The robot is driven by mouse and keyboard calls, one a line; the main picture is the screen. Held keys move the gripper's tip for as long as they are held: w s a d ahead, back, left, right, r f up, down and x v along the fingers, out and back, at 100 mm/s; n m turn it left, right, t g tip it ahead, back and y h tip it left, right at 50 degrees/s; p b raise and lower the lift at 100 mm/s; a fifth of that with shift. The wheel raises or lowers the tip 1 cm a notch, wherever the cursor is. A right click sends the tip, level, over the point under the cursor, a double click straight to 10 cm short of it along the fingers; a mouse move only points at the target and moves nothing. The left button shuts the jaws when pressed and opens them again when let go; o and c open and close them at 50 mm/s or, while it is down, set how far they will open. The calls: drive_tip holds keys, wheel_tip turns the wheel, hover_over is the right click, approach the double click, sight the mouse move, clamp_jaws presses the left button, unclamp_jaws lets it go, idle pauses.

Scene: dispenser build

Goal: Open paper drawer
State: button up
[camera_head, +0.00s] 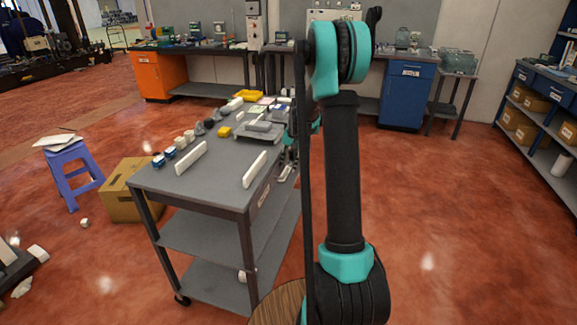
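No label can be read clearly enough to tell which drawer is the paper drawer. A grey cart (222,187) has a small pale label on its right side. An orange cabinet (158,77) stands under the back bench with a pale label near its top. A blue cabinet (404,98) at the back right also has a pale label. No drawer is visibly pulled out. My gripper (287,170) seems to be beside the cart's right edge, partly hidden behind my black and teal arm. It is too small to tell whether it is open or shut.
Pale bars, small jars and a yellow tray (249,95) lie on the cart. A purple stool (71,167) and a cardboard box (127,190) stand left of it. Blue shelving (540,110) lines the right side. The red floor between cart and shelving looks clear.

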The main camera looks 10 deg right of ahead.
drive_tip(key=shift+c, duration=0.5)
clamp_jaws()
drive_tip(key=s+d, duration=0.6)
drive_tip(key=d, duration=0.5)
drive_tip(key=s+d, duration=0.7)
drive_tip(key=d, duration=0.4)
drive_tip(key=shift+d, duration=0.15)
drive_tip(key=shift+o, duration=0.5)
unclamp_jaws()
